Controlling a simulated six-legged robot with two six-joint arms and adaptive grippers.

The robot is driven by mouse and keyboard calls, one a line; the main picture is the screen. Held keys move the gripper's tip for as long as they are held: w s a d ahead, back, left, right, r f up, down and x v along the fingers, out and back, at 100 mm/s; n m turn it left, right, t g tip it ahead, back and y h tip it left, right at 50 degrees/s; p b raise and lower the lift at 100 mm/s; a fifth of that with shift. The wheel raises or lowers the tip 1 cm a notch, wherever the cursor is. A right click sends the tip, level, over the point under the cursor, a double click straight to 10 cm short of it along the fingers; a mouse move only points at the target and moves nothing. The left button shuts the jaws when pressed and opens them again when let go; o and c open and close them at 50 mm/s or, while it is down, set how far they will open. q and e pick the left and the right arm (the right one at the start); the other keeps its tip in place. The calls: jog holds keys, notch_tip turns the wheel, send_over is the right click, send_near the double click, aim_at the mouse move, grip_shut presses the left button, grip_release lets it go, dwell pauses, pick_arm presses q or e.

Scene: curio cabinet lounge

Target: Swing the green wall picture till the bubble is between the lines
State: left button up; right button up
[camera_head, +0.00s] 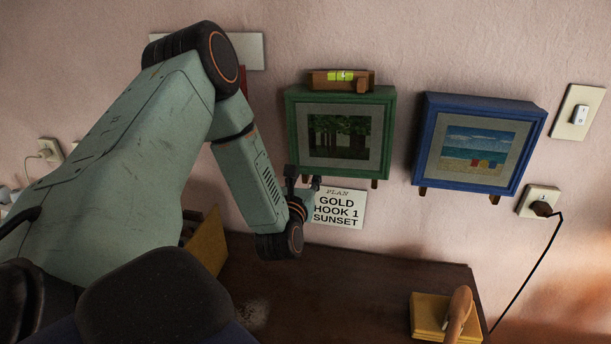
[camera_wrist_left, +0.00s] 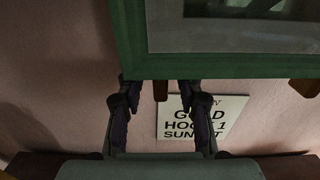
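The green wall picture (camera_head: 291,125) hangs on the pink wall and shows dark trees. A wooden spirit level (camera_head: 363,82) sits on its top edge with a yellow-green vial (camera_head: 340,76). The bubble is too small to place surely against the lines. My left gripper (camera_head: 303,183) is at the picture's lower left corner. In the left wrist view, my left gripper (camera_wrist_left: 155,95) has its fingers apart, just below the green frame (camera_wrist_left: 220,66). A short brown peg (camera_wrist_left: 160,91) under the frame shows between them; contact cannot be told. My right gripper is out of view.
A blue picture (camera_head: 427,150) hangs close to the right. A plan card (camera_head: 345,217) reading "GOLD HOOK 1 SUNSET" is on the wall below the green picture. A dark wooden top (camera_head: 350,290) stands below, with a yellow block (camera_head: 428,312) at its right.

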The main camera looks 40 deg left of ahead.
pick_arm(q)
jog(key=shift+a+f, duration=0.1)
jog(key=shift+c, duration=0.4)
jog(key=shift+c, duration=1.4)
grip_shut()
